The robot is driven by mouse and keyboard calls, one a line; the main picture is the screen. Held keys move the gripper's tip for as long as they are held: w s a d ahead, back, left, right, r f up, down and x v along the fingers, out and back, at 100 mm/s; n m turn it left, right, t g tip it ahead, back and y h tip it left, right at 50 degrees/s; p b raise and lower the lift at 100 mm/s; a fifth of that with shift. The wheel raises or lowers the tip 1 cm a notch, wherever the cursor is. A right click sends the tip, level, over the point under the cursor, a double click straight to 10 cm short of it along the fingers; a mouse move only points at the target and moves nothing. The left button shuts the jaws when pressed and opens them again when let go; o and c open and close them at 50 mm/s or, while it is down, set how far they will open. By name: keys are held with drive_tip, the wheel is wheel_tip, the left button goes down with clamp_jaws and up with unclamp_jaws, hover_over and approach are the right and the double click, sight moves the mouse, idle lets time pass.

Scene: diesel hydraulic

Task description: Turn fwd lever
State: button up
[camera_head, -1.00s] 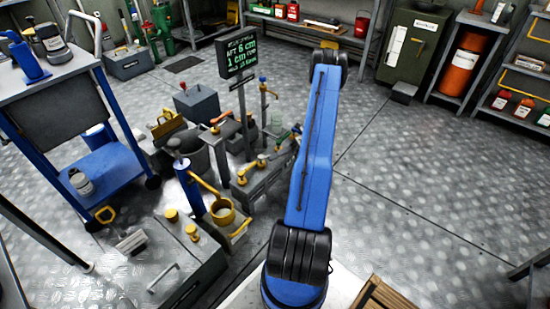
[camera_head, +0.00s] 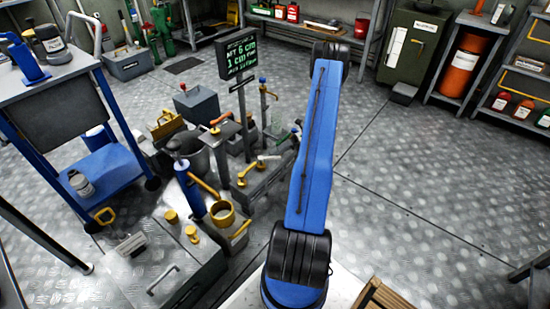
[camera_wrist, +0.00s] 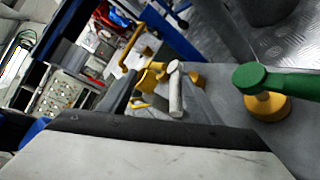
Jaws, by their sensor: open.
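In the wrist view, a lever with a pale handle (camera_wrist: 176,90) and a yellow base stands just beyond my gripper (camera_wrist: 165,112). A green-handled lever (camera_wrist: 275,82) on a yellow base is to its right. My gripper is open, with its dark grey parts low in the wrist view; I see nothing held. In the head view, a pale-handled lever (camera_head: 270,157) sits on the grey valve bank (camera_head: 258,185), left of my blue arm. My arm hides my gripper there. No label shows which lever is fwd.
A blue hand pump (camera_head: 190,190) with a yellow cup (camera_head: 222,213) and a grey box (camera_head: 170,262) stand left of the valve bank. A sign (camera_head: 238,54) rises behind it. A blue cart (camera_head: 100,160) is at left.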

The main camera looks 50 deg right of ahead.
wheel_tip(320, 180, up, 7)
drive_tip(key=shift+f, duration=0.2)
drive_tip(key=shift+c, duration=0.8)
drive_tip(key=c, duration=0.5)
drive_tip(key=s+f+m+t, duration=0.1)
drive_tip(key=s+m, duration=0.1)
drive_tip(key=s+d+f+m+t, duration=0.1)
drive_tip(key=s+m+t, duration=0.1)
drive_tip(key=s+f+m+t+h, duration=0.1)
drive_tip(key=s+m, duration=0.1)
drive_tip(key=s, duration=0.1)
drive_tip(key=shift+s+d+f+t, duration=0.1)
drive_tip(key=shift+d+f+t, duration=0.05)
drive_tip(key=shift+f+t, duration=0.2)
clamp_jaws()
drive_tip(key=s+f+m+t+h, duration=0.4)
drive_tip(key=s+m+t+h, duration=0.1)
drive_tip(key=s+m, duration=0.45)
drive_tip(key=w+a+f+m, duration=0.1)
drive_tip(key=w+a, duration=0.1)
drive_tip(key=w, duration=0.9)
drive_tip(key=shift+w+f, duration=0.3)
drive_tip(key=shift+w, duration=0.05)
